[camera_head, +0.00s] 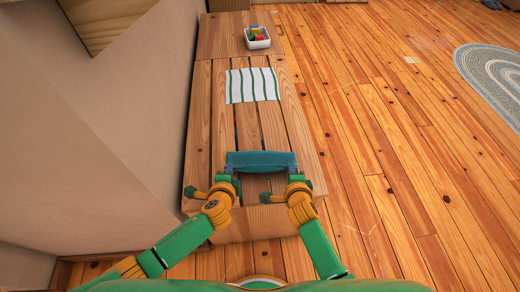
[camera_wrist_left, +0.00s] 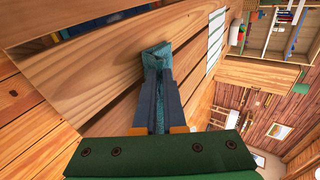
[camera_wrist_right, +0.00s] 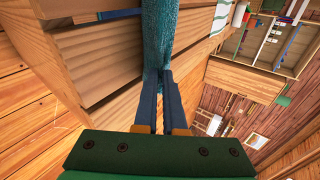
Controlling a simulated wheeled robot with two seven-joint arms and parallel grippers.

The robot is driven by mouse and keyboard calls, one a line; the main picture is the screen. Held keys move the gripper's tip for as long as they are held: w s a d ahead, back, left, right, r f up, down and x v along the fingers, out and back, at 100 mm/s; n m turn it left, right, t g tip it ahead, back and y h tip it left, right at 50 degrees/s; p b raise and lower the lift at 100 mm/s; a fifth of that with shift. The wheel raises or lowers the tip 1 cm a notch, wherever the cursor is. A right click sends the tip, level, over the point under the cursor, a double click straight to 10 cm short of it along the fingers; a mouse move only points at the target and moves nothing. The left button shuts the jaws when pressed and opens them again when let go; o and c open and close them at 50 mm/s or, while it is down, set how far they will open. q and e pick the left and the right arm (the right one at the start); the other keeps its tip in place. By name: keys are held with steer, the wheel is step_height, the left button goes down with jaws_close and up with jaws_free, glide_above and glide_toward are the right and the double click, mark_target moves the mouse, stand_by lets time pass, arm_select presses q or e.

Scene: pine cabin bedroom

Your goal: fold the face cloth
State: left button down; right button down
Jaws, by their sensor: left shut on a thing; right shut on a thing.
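The teal face cloth (camera_head: 262,160) is stretched between my two grippers above the near part of the slatted wooden bench. My left gripper (camera_head: 229,173) is shut on its left end; in the left wrist view the cloth (camera_wrist_left: 156,57) shows at the fingertips (camera_wrist_left: 159,82). My right gripper (camera_head: 294,172) is shut on its right end; in the right wrist view the cloth (camera_wrist_right: 158,40) runs up from the fingertips (camera_wrist_right: 158,78). The cloth looks like a narrow band from the head. Whether its lower edge touches the slats cannot be told.
A white cloth with green stripes (camera_head: 252,85) lies flat further along the bench (camera_head: 201,120). A white bin (camera_head: 257,41) with colourful items stands at the far end. A beige wall (camera_head: 110,120) borders the left; open floor (camera_head: 400,150) and an oval rug (camera_head: 492,75) lie right.

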arm_select(q)
steer(key=c, duration=0.7)
jaws_free()
arm_select(e)
steer(key=c, duration=0.7)
jaws_free()
arm_select(q)
steer(key=r, duration=0.1)
steer(key=s+r, duration=0.1)
steer(key=r, duration=0.1)
steer(key=shift+s+r, duration=0.2)
steer(key=shift+r, duration=0.05)
arm_select(e)
steer(key=r, duration=0.1)
steer(key=s+r, duration=0.1)
steer(key=r, duration=0.1)
steer(key=shift+s+r, duration=0.2)
steer(key=shift+r, duration=0.05)
arm_select(q)
steer(key=s+r, duration=0.4)
steer(key=r, duration=0.1)
steer(key=shift+s+r, duration=0.3)
arm_select(e)
steer(key=s+r, duration=0.4)
steer(key=r, duration=0.1)
steer(key=shift+s+r, duration=0.3)
